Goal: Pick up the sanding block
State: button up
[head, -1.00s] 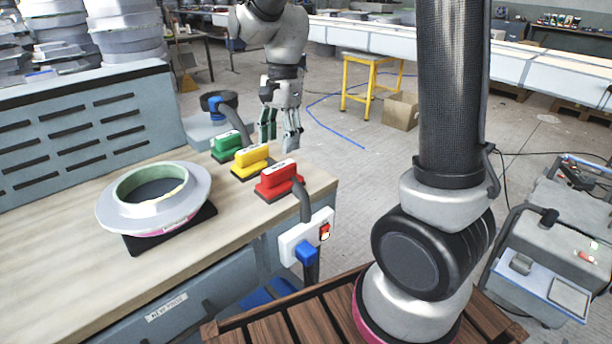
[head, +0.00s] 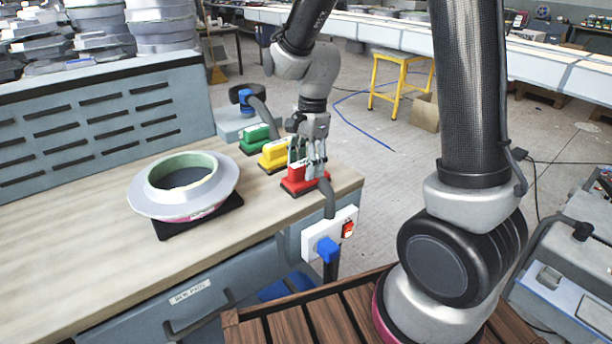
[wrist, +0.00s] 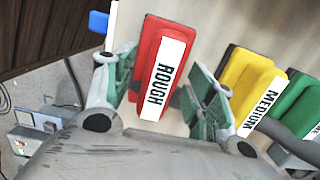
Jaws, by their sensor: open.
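Three sanding blocks sit in a row near the right end of the workbench: a red one (head: 296,180), a yellow one (head: 274,154) and a green one (head: 254,136). In the wrist view the red block (wrist: 145,98) carries a "ROUGH" label, the yellow block (wrist: 235,75) a "MEDIUM" label, and the green block (wrist: 292,110) a label mostly cut off. My gripper (head: 308,165) is at the red block; in the wrist view its fingers (wrist: 158,88) are apart, one on each side of that block. Whether they touch it I cannot tell.
A grey ring-shaped mould (head: 215,198) with a green inner rim sits on a black pad at the bench's middle. A white socket box (head: 312,240) with a blue plug is on the bench's front right edge. Hoses run near the blocks.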

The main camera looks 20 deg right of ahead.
aim_at(307, 161)
jog(key=c, duration=1.2)
jog(key=shift+r, duration=0.1)
notch_tip(307, 161, up, 10)
jog(key=shift+f, duration=0.1)
jog(key=o, duration=0.5)
jog(key=shift+d, duration=0.1)
jog(key=c, duration=0.3)
